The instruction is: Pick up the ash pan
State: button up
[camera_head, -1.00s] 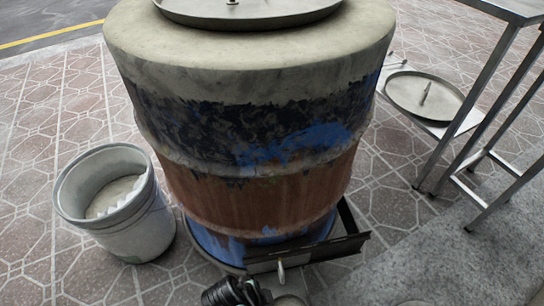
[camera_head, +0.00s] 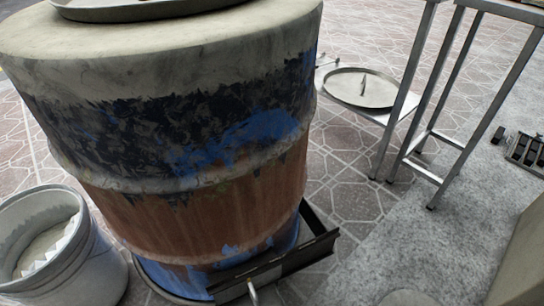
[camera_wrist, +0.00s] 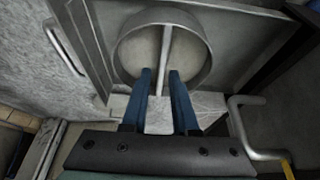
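A dark, shallow metal tray with a raised front wall (camera_head: 290,262) juts from the foot of the barrel oven (camera_head: 190,190) in the head view. It looks like the ash pan, though I cannot tell for certain. A pale curved handle (camera_head: 253,292) shows at its front, cut by the bottom edge. In the wrist view, my gripper (camera_wrist: 160,75) has two blue fingers apart, with a gap between them. Beyond the fingertips are a round grey metal ring (camera_wrist: 120,50) and a thin bar across it; contact is unclear. My gripper is not visible in the head view.
A white bucket (camera_head: 85,262) stands left of the barrel. A low shelf with a round tray (camera_head: 345,88) and a metal table frame (camera_head: 415,120) stand to the right. Paved floor lies between. Bent metal handles (camera_wrist: 65,48) flank my gripper in the wrist view.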

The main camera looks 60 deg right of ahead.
jog(key=b+x, duration=0.3)
jog(key=x, duration=0.1)
jog(key=shift+w+f, duration=0.1)
jog(key=shift+f, duration=0.05)
jog(key=shift+c, duration=0.3)
grip_shut()
dwell(1.0)
